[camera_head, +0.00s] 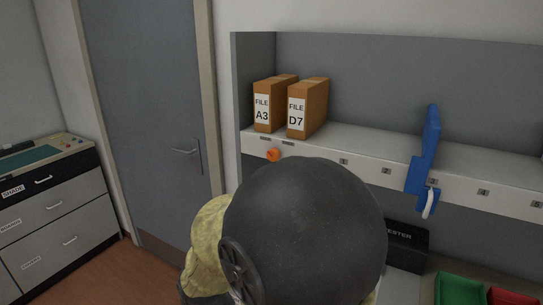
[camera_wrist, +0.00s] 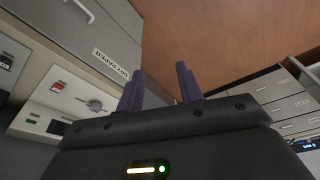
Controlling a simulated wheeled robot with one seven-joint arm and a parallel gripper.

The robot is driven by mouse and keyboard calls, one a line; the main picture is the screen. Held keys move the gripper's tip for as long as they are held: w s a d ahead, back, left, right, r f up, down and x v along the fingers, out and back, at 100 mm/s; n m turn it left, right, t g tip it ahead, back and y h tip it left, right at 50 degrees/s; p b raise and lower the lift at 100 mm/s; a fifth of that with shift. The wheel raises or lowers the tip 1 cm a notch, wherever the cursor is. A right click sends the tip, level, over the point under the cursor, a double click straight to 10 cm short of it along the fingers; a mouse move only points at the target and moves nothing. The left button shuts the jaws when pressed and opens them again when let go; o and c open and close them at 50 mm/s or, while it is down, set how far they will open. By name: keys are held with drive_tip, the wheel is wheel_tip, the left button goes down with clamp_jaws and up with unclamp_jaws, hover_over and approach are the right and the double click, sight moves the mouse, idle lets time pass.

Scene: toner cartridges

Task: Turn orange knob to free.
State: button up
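The orange knob (camera_head: 273,155) is small and sits on the white front edge of the shelf, below the two file boxes, in the head view. Its markings are too small to read. My gripper (camera_wrist: 160,72) shows in the wrist view with its two dark fingers apart and nothing between them. It faces the wooden floor and drawers. The orange knob does not show in the wrist view. In the head view my dark arm covers the middle and hides the gripper.
File boxes A3 (camera_head: 263,113) and D7 (camera_head: 298,120) stand on the shelf (camera_head: 380,150). A blue tool (camera_head: 424,150) hangs over its edge. A grey door (camera_head: 160,120) is left. Green (camera_head: 460,290) and red bins are low right.

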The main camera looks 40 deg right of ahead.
drive_tip(key=shift+w, duration=0.15)
drive_tip(key=shift+o, duration=2.2)
drive_tip(key=shift+a+r, duration=0.1)
drive_tip(key=w+d+r+m+t+h+p, duration=0.1)
drive_tip(key=w+d+r+m+t, duration=0.2)
drive_tip(key=w, duration=0.4)
drive_tip(key=w+d+r+m+t+h+p, duration=0.1)
drive_tip(key=w+r+t+h+p, duration=0.1)
drive_tip(key=w+r+t, duration=0.4)
drive_tip(key=d+r+m+g+h+p, duration=0.2)
drive_tip(key=d+r+m+g+h, duration=0.2)
drive_tip(key=d+r+m+h, duration=0.3)
drive_tip(key=d+r+h, duration=0.5)
drive_tip(key=d+h, duration=0.1)
drive_tip(key=shift+s+d+r+p, duration=0.2)
drive_tip(key=shift+s+d+p, duration=0.05)
drive_tip(key=shift+s+p, duration=0.05)
